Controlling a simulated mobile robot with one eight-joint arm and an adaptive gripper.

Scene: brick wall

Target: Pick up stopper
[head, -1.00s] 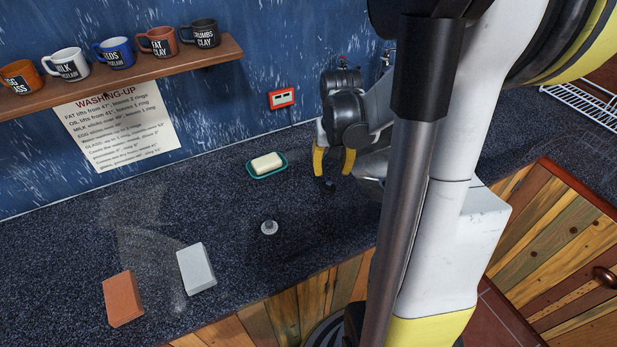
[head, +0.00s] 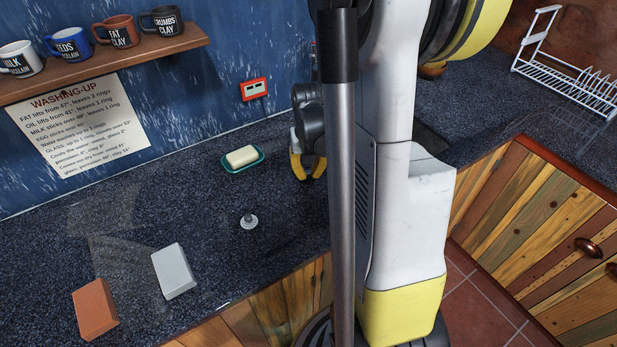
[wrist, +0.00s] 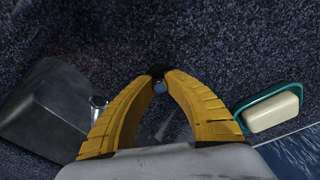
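The stopper appears to be the small pale round piece with a short knob (head: 249,221), standing on the dark speckled counter (head: 205,205). I cannot make it out in the wrist view. My gripper (head: 307,177) is over the counter, behind and to the right of the stopper and apart from it.
A soap bar (head: 242,156) lies in a green dish (head: 228,168) left of my gripper. A grey block (head: 173,271) and a red-brown block (head: 95,310) lie at front left. A grey metal shape (wrist: 45,110) shows at left in the wrist view. Counter around the stopper is clear.

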